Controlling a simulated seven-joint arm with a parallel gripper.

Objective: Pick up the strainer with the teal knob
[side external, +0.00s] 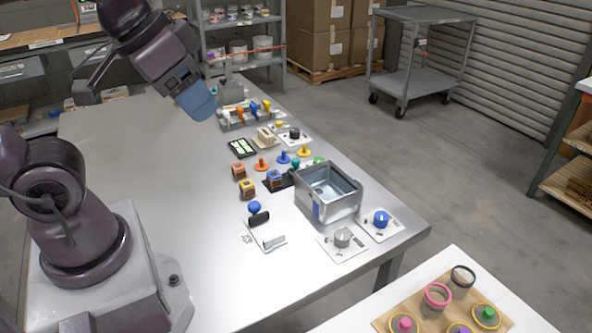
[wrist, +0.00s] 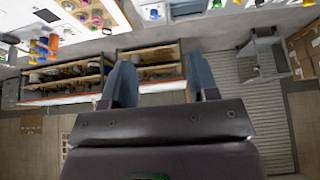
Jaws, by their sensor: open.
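My gripper (side external: 203,113) is raised above the far-left part of the table, well apart from these pieces. In the wrist view its two blue fingers (wrist: 160,65) are spread with nothing between them. I cannot pick out the teal knob in the wrist view.
A metal basin (side external: 330,210) stands near the table's right edge, beside dial plates. Orange (side external: 262,164), blue (side external: 284,157) and yellow (side external: 304,151) knob pieces stand nearby. A side table's board (side external: 457,300) holds coloured rings. The left of the metal table (side external: 130,150) is clear.

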